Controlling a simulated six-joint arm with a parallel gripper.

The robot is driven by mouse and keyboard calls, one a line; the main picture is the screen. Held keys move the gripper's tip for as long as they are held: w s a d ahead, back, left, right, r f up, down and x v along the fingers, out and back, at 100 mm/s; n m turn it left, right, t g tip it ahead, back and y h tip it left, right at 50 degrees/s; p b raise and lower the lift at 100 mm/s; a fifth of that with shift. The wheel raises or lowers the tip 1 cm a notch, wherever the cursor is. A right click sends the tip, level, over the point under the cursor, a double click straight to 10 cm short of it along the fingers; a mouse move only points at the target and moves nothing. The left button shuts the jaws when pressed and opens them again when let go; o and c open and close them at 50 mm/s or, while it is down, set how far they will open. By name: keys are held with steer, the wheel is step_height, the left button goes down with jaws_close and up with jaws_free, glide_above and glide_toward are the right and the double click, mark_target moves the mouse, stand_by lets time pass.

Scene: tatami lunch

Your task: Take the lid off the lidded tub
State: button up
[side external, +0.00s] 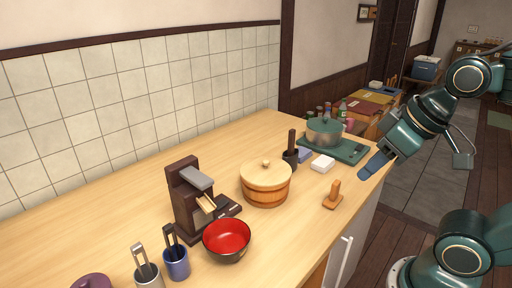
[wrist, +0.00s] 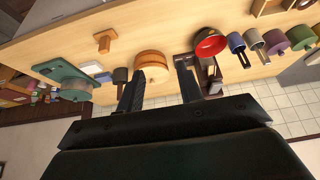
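The lidded tub (side external: 265,192) is a round wooden tub with darker bands, standing upright on the counter. Its pale lid (side external: 257,174) is on, with a small round knob (side external: 266,163) on top. The tub also shows in the wrist view (wrist: 152,62), beyond and between my fingertips. My gripper (side external: 373,166) is over the right edge of the counter, well to the right of the tub and apart from it. In the wrist view my gripper (wrist: 160,68) has its two fingers spread with nothing between them.
A dark brown stand (side external: 184,200) and a red bowl (side external: 227,238) are left of and in front of the tub. Behind it are a dark holder (side external: 291,158), a white block (side external: 322,163) and a pot (side external: 324,132) on a green board. An orange-brown handled block (side external: 333,197) stands right of it.

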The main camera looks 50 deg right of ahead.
steer(key=shift+o, duration=1)
steer(key=w+d+r+n+g+y, duration=0.1)
steer(key=w+r+n, duration=0.1)
steer(key=w, duration=0.5)
steer(key=w+d+r+n, duration=0.1)
steer(key=w+n, duration=0.1)
steer(key=w, duration=0.6)
steer(key=w+d+f+n+g+y, duration=0.1)
steer(key=w+d+f+n, duration=0.4)
steer(key=w+d, duration=0.5)
steer(key=w+f+y, duration=0.1)
steer(key=w, duration=0.2)
steer(key=shift+w+d, duration=0.15)
steer(key=shift+s+x, duration=0.2)
steer(key=shift+x, duration=4.05)
